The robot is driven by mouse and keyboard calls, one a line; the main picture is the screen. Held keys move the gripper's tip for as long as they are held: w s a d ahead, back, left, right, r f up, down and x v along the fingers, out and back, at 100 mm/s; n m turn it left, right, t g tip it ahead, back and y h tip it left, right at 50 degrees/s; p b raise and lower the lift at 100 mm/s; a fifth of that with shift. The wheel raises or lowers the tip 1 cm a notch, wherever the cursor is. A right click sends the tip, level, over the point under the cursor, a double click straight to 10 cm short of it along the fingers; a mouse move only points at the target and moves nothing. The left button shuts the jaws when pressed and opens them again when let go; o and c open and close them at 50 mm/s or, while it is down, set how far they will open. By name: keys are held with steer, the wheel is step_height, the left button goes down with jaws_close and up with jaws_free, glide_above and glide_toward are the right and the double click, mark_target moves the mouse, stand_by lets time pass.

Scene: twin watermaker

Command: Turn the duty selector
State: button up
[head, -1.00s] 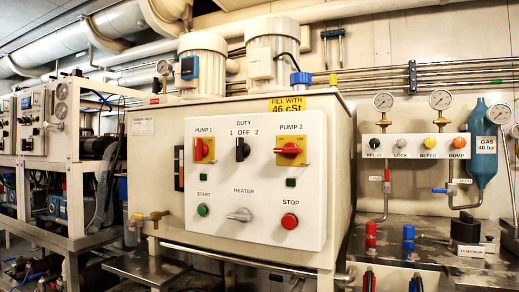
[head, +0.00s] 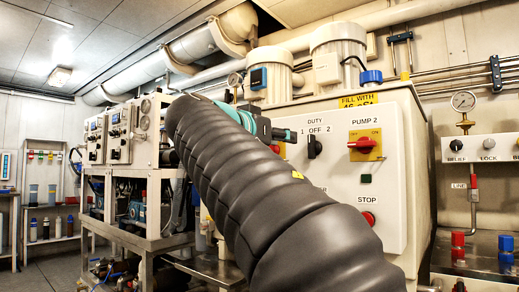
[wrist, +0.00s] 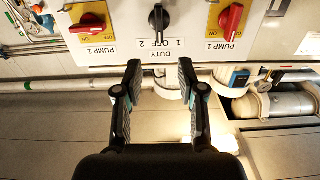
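The duty selector (head: 314,147) is a black knob on the white control panel (head: 330,185), under the label DUTY 1 OFF 2. Its handle stands upright, in line with OFF. In the wrist view, which is upside down, the duty selector (wrist: 158,18) is at the top centre. My gripper (wrist: 160,72) is open and empty, its two dark fingers apart below the knob in that picture and not touching it. In the head view my arm crosses the middle and hides part of the panel; my gripper (head: 284,134) shows partly at the left of the knob.
The red PUMP 2 switch (head: 366,144) is right of the selector, with the red STOP button (head: 367,219) below it. The red PUMP 1 switch (wrist: 231,18) shows in the wrist view. Two pump motors (head: 340,60) stand on top. Gauges and valves are at the right.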

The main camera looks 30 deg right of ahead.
mark_target(309, 143)
steer(key=p+x, duration=0.1)
steer(key=x, duration=1.2)
steer(key=shift+d+p, duration=0.35)
steer(key=shift+p, duration=0.05)
jaws_close()
